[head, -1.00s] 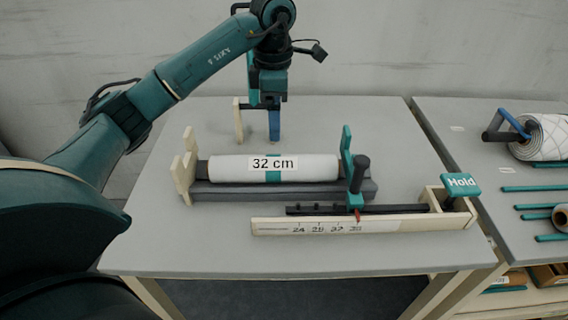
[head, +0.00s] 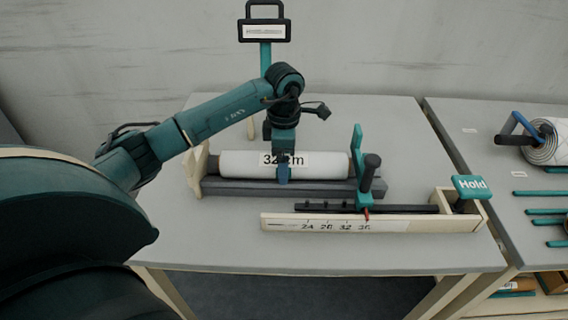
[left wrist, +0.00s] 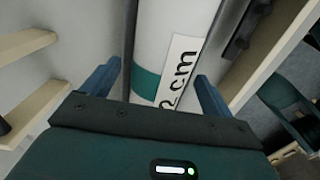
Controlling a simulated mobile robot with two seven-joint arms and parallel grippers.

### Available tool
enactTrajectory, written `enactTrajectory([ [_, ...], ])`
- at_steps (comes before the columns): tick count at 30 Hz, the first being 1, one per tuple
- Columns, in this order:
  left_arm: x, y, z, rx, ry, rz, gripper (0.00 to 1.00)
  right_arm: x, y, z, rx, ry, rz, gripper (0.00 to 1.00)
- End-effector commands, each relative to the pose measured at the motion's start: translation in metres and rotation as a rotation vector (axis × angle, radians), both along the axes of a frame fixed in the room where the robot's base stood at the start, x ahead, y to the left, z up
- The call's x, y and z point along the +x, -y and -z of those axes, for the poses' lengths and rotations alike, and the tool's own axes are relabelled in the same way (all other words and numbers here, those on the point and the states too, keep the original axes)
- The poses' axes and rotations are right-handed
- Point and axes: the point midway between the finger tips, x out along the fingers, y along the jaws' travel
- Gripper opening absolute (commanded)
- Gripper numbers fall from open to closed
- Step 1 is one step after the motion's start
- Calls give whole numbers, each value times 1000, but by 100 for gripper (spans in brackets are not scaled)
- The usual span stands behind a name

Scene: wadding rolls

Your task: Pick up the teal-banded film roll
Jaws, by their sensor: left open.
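The film roll (head: 235,163) is a white cylinder with a "32 cm" label, lying level in a dark grey cradle (head: 240,188). Its teal band (left wrist: 146,83) shows beside the label in the left wrist view; in the head view my gripper covers the band. My left gripper (head: 283,180) points down over the middle of the roll. In the left wrist view its two blue fingers (left wrist: 156,72) are open, one on each side of the roll (left wrist: 172,35). I cannot tell whether they touch it. My right gripper is not in view.
A second table (head: 490,160) at right holds a patterned roll (head: 550,145) and teal rods. The front tabletop is clear.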

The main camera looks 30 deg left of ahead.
Motion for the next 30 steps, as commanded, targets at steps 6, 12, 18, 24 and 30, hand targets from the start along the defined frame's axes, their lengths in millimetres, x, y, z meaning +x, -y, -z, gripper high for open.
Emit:
enactTrajectory([
  [6, 0, 0, 1, 0, 1, -1, 87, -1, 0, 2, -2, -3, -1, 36],
  [12, 0, 0, 1, 0, 1, -1, 72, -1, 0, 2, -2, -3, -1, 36],
  [18, 0, 0, 1, 1, 1, -1, 55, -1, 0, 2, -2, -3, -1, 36],
  [24, 0, 0, 1, 1, 1, -1, 39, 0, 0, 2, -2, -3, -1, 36],
  [30, 0, 0, 1, 0, 0, -2, 23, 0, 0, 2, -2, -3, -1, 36],
])
